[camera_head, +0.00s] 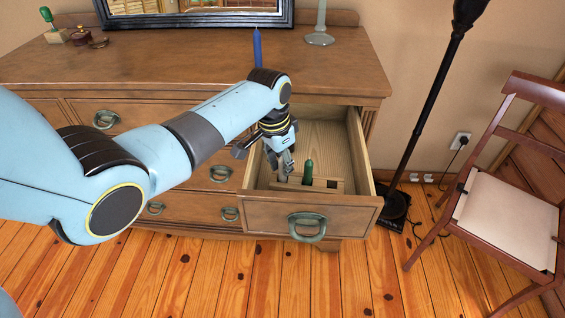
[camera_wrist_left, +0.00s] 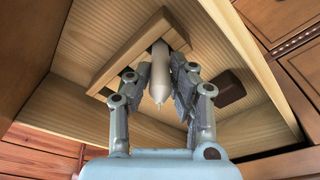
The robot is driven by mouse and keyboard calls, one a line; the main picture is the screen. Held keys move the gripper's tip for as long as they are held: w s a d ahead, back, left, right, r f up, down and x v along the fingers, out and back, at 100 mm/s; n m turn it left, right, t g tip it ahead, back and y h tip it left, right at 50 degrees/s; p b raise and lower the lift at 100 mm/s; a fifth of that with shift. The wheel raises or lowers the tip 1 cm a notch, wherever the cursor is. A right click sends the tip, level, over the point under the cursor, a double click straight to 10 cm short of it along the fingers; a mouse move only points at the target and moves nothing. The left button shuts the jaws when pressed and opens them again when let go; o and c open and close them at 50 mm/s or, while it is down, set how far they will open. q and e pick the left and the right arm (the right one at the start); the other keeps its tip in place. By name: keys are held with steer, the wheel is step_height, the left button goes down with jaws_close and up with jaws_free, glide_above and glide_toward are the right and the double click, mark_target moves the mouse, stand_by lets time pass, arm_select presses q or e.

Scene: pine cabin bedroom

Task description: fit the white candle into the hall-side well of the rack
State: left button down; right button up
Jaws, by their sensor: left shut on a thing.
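The white candle (camera_wrist_left: 160,72) is between the fingers of my left gripper (camera_wrist_left: 156,88), which is shut on it. Its tip points toward the wrist camera and its far end is at the wooden rack (camera_wrist_left: 122,58). I cannot tell whether that end is inside a well. In the head view my left gripper (camera_head: 282,165) reaches down into the open drawer, beside the rack (camera_head: 320,186). A green candle (camera_head: 308,171) stands upright in the rack, just right of the fingers. The white candle is mostly hidden there. My right gripper is not in view.
The open drawer (camera_head: 357,150) has walls close around the gripper. A dark brown block (camera_wrist_left: 229,87) lies in it. On the dresser (camera_head: 180,68) stand a blue candle (camera_head: 257,48) and a grey candlestick (camera_head: 320,32). A lamp pole (camera_head: 428,100) and a chair (camera_head: 507,218) are at the right.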

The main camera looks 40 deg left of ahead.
mark_target(277, 182)
arm_select(q)
steer(key=c, duration=1.4)
jaws_free()
steer(key=shift+o, duration=1.1)
step_height(277, 182, up, 12)
steer(key=s+p, duration=0.1)
steer(key=shift+s+a+p, duration=0.3)
steer(key=shift+s, duration=0.05)
